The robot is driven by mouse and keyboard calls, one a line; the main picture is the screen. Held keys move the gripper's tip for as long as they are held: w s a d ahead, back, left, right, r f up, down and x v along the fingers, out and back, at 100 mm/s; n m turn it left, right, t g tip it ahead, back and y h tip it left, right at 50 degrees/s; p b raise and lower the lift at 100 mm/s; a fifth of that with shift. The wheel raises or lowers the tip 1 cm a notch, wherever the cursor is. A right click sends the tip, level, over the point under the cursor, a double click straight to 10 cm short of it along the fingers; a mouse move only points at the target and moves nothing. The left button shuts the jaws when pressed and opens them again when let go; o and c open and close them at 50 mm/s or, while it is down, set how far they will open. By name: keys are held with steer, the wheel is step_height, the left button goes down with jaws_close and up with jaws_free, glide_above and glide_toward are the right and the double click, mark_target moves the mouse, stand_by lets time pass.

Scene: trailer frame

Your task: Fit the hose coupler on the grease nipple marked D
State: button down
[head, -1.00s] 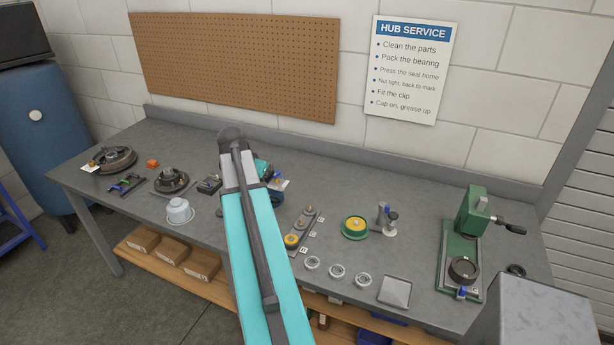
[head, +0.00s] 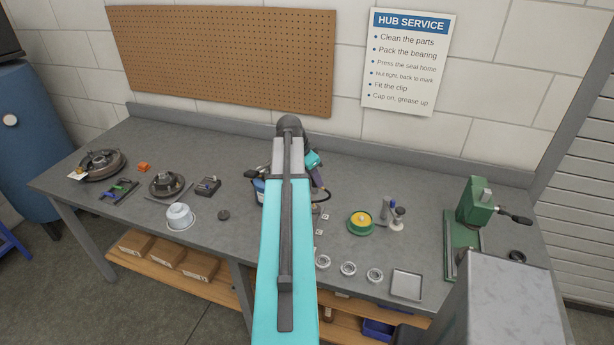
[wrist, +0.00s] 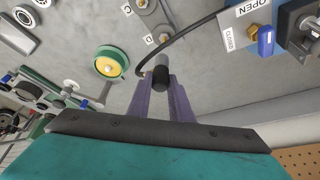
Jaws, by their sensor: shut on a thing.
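My gripper (wrist: 161,98) has purple fingers, shut on the dark cylindrical hose coupler (wrist: 161,76) in the wrist view. A black hose (wrist: 190,31) curves from beside the coupler to the upper right. The D tag (wrist: 148,39) lies beyond the coupler, and the C tag (wrist: 126,9) is farther up and left. A metal fitting, apparently the D nipple (wrist: 164,37), shows beside the D tag, partly behind the hose. The coupler appears apart from it. In the head view my arm hides most of the nipple strip; my gripper (head: 318,184) is partly seen.
A green dish with a yellow centre (head: 360,221) stands right of my gripper. A blue-levered unit with OPEN and CLOSED tags (wrist: 265,40) is at the wrist view's upper right. Several rings (head: 348,268) and a square tray (head: 406,285) lie near the front edge. A green press (head: 470,215) stands right.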

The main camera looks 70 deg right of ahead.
mark_target(314, 192)
steer(key=shift+w, duration=0.1)
stand_by(0.3)
steer(key=shift+f+b, duration=1.25)
steer(key=shift+f, duration=1.25)
steer(key=shift+f+b, duration=0.9)
steer(key=shift+b, duration=0.25)
stand_by(2.3)
stand_by(0.3)
steer(key=c, duration=1.1)
jaws_free()
steer(key=shift+r, duration=0.1)
